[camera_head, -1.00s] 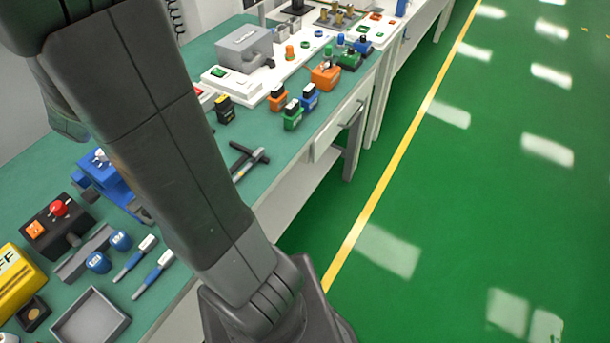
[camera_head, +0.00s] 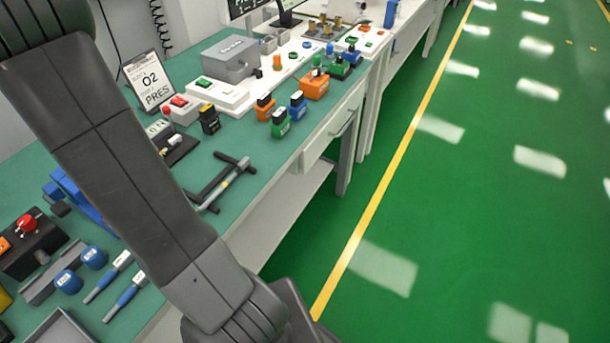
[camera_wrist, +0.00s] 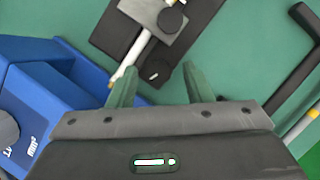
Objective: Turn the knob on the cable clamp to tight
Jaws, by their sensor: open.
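The cable clamp shows in the wrist view as a dark base plate (camera_wrist: 122,28) with a grey block (camera_wrist: 158,16) and a white cable (camera_wrist: 133,52) running across it. A round dark knob (camera_wrist: 171,20) sits on the grey block. A second black knob (camera_wrist: 156,71) with a small white mark sits at the plate's near end. I cannot tell what setting either shows. My gripper (camera_wrist: 159,72) is open and empty, its green fingertips either side of the near knob in the picture; contact cannot be told. In the head view the clamp (camera_head: 180,150) shows beside my arm, which hides my gripper.
A blue bin-like object (camera_wrist: 60,85) lies close left of my gripper in the wrist view. A black-framed tool (camera_head: 220,182) lies right of the clamp. A sign (camera_head: 150,80) and a grey switch box (camera_head: 181,106) stand behind. Green bench top (camera_head: 255,137) is clear near the front edge.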

